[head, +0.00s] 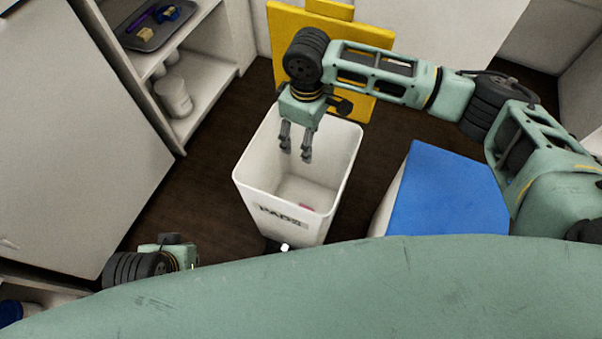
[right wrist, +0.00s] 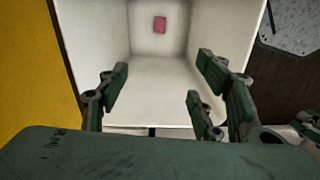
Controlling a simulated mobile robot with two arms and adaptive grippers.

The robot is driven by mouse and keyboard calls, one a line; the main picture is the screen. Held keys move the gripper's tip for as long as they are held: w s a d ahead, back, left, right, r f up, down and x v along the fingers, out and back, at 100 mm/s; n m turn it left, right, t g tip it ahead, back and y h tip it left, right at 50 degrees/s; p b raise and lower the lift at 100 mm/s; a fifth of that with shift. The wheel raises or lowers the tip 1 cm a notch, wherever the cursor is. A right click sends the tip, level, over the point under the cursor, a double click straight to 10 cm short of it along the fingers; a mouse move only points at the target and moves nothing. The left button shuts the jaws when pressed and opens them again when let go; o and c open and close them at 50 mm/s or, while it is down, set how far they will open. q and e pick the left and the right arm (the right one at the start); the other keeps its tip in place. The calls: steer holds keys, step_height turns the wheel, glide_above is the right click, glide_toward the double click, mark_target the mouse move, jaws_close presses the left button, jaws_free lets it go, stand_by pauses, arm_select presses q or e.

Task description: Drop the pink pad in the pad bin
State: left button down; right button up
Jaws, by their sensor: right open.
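The white pad bin (head: 252,172), labelled PADS, stands open on the dark floor in the middle of the head view. The pink pad (right wrist: 160,25) lies inside on the bin's bottom in the right wrist view. In the head view only a sliver of the pad (head: 307,206) shows past the bin's near wall. My right gripper (head: 297,157) points down over the bin's opening, open and empty, with the pad apart from its fingers. It also shows in the right wrist view (right wrist: 160,95). Part of my left arm shows at the lower left, but its fingertips are hidden.
A box with a blue top (head: 446,190) stands right of the bin. A yellow panel (head: 283,30) is behind it. A shelf unit (head: 208,92) at the upper left holds a dark tray (head: 150,38) and white jars (head: 173,97). Dark floor is clear left of the bin.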

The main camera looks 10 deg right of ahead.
step_height(320, 180, up, 7)
stand_by(0.3)
steer(key=shift+r, duration=0.1)
